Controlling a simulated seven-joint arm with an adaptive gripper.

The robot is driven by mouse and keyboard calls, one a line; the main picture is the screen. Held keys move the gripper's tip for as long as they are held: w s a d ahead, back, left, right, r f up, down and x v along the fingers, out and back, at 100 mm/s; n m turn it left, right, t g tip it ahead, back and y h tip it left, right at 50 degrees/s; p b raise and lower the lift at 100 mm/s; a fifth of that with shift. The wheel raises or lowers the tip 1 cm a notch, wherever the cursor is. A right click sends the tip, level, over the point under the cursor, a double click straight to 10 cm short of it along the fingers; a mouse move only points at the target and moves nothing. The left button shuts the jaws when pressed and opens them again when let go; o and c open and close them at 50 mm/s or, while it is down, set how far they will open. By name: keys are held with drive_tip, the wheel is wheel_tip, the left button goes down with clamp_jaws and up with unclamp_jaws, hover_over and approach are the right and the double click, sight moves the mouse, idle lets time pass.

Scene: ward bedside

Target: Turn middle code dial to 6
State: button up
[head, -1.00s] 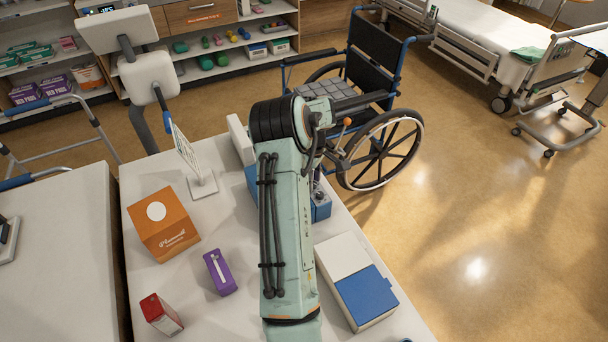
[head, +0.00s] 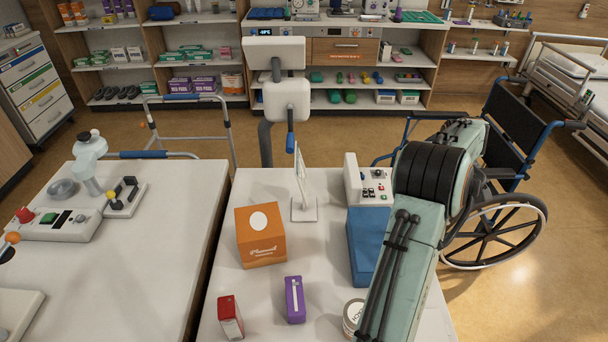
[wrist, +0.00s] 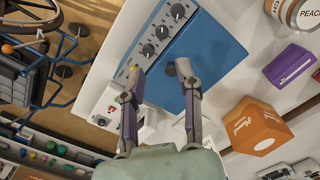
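In the wrist view, a blue box (wrist: 207,52) carries a grey strip with three dark round dials in a row. The middle code dial (wrist: 162,31) sits between one dial (wrist: 178,11) above and another (wrist: 148,50) below. The numbers are too small to read. My gripper (wrist: 157,77) is open, its two fingers apart, with nothing seen between them. The fingertips appear near the lower end of the dial row, apart from the middle dial. In the head view the blue box (head: 365,240) is partly covered by my arm, which hides the dials and gripper.
A white control unit (head: 368,184) stands behind the blue box. An orange box (head: 261,236), purple box (head: 295,300), red box (head: 230,318), sign stand (head: 304,207) and jar (head: 354,316) share the table. A wheelchair (head: 515,150) stands right of it.

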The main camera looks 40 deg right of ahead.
wheel_tip(320, 180, down, 11)
drive_tip(key=shift+a+r, duration=0.15)
drive_tip(key=shift+f+n, duration=0.3)
drive_tip(key=shift+n, duration=0.4)
drive_tip(key=n, duration=0.5)
drive_tip(key=shift+n, duration=0.3)
drive_tip(key=n, duration=0.7)
wheel_tip(320, 180, up, 6)
drive_tip(key=shift+r, duration=0.1)
drive_tip(key=w+a+r+t, duration=0.1)
drive_tip(key=w+a+r, duration=0.3)
drive_tip(key=w, duration=0.3)
drive_tip(key=w+a+r+t, duration=0.1)
drive_tip(key=w+a+r, duration=0.2)
drive_tip(key=w+a, duration=0.3)
drive_tip(key=w+a+r+n+t, duration=0.1)
drive_tip(key=w+a+r, duration=0.3)
drive_tip(key=w, duration=0.4)
drive_tip(key=shift+w+a+r+t, duration=0.3)
drive_tip(key=shift+a, duration=0.5)
